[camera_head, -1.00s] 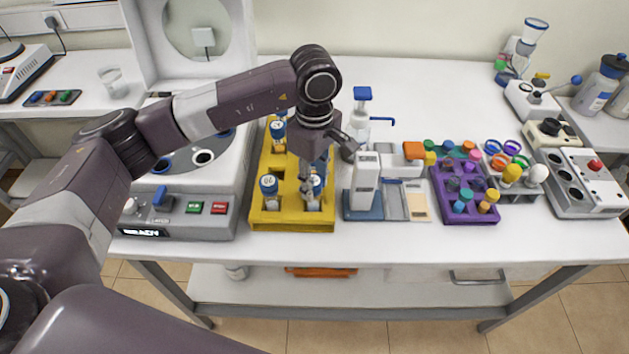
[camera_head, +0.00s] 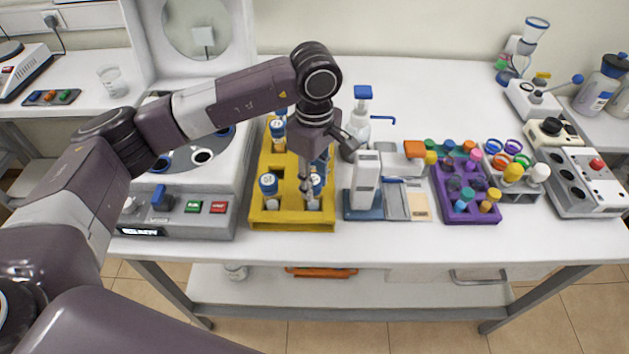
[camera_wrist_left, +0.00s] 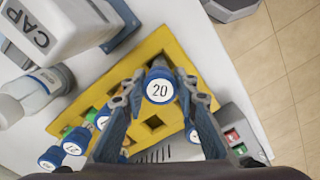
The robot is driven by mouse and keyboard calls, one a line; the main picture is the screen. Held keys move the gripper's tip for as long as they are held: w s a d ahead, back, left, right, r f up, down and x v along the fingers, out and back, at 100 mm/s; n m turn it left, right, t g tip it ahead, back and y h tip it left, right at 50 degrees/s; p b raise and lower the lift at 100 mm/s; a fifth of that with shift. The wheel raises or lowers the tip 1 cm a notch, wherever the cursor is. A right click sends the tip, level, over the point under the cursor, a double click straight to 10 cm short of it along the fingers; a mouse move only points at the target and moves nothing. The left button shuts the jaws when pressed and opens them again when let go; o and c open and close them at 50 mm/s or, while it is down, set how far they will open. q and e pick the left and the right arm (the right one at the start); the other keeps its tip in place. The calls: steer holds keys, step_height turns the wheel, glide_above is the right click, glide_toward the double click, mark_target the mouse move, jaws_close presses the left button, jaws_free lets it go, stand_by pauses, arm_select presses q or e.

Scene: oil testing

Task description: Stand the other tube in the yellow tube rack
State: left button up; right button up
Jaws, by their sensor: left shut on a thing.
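The yellow tube rack (camera_head: 262,215) stands on the bench left of centre, and its yellow top shows in the wrist view (camera_wrist_left: 185,48). My left gripper (camera_head: 306,186) is over the rack's front right part. In the wrist view its fingers (camera_wrist_left: 160,96) are closed on a blue-capped tube marked 20 (camera_wrist_left: 160,86). The tube is seen nearly end-on, so its lower end is hidden. In the head view, this tube (camera_head: 316,184) is partly behind the fingers; I cannot tell how deep it sits. Another blue-capped tube (camera_head: 269,188) stands front left in the rack. My right gripper is out of view.
A white capping device (camera_head: 365,182) stands close to the rack's right side. A wash bottle (camera_head: 361,125) is behind it. A centrifuge with green and red buttons (camera_head: 185,222) is close on the left. A purple rack (camera_head: 470,217) with small tubes is farther right.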

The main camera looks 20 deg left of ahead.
arm_select(q)
steer(key=o, duration=1.2)
steer(key=shift+o, duration=0.2)
